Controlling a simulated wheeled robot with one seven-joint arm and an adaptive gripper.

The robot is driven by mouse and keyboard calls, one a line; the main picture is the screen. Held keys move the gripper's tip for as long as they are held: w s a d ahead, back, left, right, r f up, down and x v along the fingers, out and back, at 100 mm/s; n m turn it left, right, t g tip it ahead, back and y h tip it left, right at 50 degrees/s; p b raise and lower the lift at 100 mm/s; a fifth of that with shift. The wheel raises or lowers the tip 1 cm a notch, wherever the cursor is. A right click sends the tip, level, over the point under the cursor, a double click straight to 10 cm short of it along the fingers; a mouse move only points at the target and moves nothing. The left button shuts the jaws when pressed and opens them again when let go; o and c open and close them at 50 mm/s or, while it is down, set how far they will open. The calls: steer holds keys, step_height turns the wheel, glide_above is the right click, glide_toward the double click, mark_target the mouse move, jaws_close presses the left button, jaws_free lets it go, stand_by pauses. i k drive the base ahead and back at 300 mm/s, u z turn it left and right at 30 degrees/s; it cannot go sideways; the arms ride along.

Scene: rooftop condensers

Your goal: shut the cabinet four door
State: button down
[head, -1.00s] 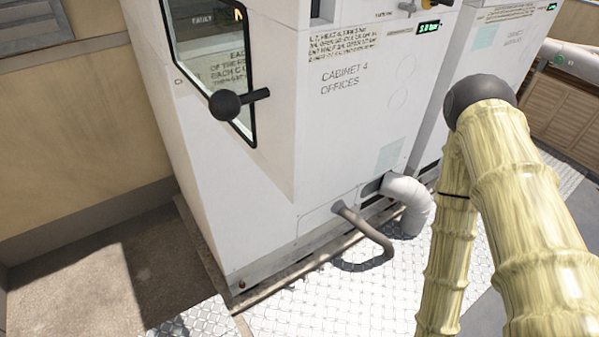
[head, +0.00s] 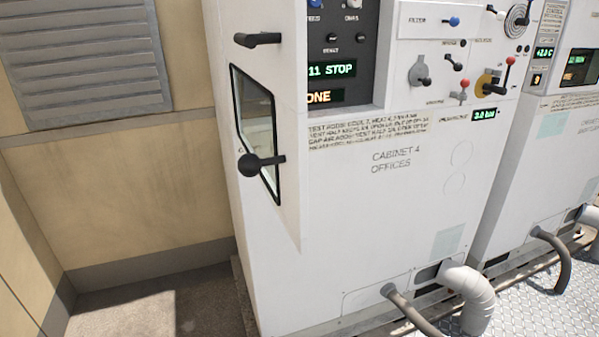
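Cabinet four (head: 400,215) is a tall white unit, marked "CABINET 4 OFFICES" on its front. At its left is a white door panel (head: 288,205) with a black-framed window (head: 257,125). The panel appears to stand open, angled out from the front, with its lower edge slanting. A dark ball-ended handle (head: 250,165) sticks out beside the window, and a second dark handle (head: 258,39) is above. The panel's top is outside the picture. I cannot tell how wide the gap is. My gripper is not in view.
A recessed control panel (head: 345,50) shows lit text right of the door. Levers (head: 488,80) project from the front. A pale pipe (head: 468,290) and a grey pipe (head: 412,312) rise low in front. A beige wall (head: 120,200) stands left, with bare floor (head: 150,310) beside the cabinet.

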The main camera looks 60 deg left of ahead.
mark_target(280, 70)
steer(key=k, duration=1.75)
steer(key=u, duration=1.25)
